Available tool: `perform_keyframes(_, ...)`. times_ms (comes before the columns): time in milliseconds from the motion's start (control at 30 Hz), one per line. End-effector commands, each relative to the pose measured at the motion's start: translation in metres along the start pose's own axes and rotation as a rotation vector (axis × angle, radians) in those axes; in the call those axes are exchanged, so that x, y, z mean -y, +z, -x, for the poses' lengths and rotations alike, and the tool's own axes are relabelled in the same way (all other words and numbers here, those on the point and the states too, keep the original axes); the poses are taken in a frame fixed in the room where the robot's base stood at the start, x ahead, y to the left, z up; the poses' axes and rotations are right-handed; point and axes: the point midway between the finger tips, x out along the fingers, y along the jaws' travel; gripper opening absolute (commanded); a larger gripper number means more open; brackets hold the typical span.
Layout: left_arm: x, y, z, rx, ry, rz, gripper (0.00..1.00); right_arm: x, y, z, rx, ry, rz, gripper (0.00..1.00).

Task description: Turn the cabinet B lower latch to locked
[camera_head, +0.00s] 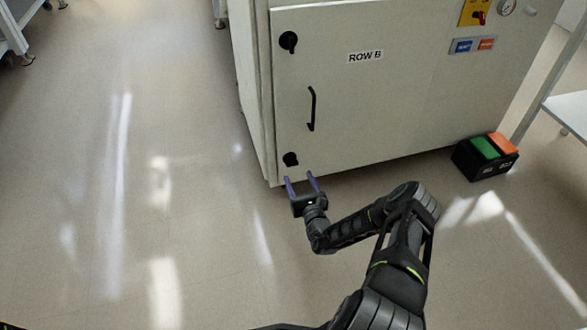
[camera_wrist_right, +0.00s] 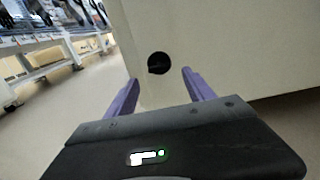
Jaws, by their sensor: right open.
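The white cabinet (camera_head: 385,95) labelled ROW B stands ahead with its door closed. Its lower latch (camera_head: 290,159) is a black round knob near the bottom left corner of the door. The latch also shows in the right wrist view (camera_wrist_right: 158,63), beyond the fingertips and between them. My right gripper (camera_head: 301,180) is open and empty, just below and in front of the lower latch, apart from it. Its purple fingers also show in the right wrist view (camera_wrist_right: 156,82). The upper latch (camera_head: 288,41) is a similar black knob. My left gripper is not in view.
A black door handle (camera_head: 311,109) stands out between the latches. A yellow switch panel (camera_head: 477,13) is at the cabinet's upper right. A black box with green and orange buttons (camera_head: 485,158) sits right of the cabinet. The floor at left is clear.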

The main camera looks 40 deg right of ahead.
Motion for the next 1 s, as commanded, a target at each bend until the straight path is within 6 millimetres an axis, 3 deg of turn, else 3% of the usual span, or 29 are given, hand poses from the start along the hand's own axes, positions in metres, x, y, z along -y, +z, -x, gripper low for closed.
perform_keyframes(400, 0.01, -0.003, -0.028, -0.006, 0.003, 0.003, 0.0, -0.001, -0.002, -0.059, 0.003, 0.002, -0.001, 0.62)
perform_keyframes(767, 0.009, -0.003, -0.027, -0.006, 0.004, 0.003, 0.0, -0.001, 0.0, -0.064, 0.0, 0.002, -0.001, 0.61)
perform_keyframes(1000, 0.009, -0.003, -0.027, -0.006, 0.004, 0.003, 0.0, -0.001, 0.0, -0.064, 0.0, 0.002, -0.001, 0.41)
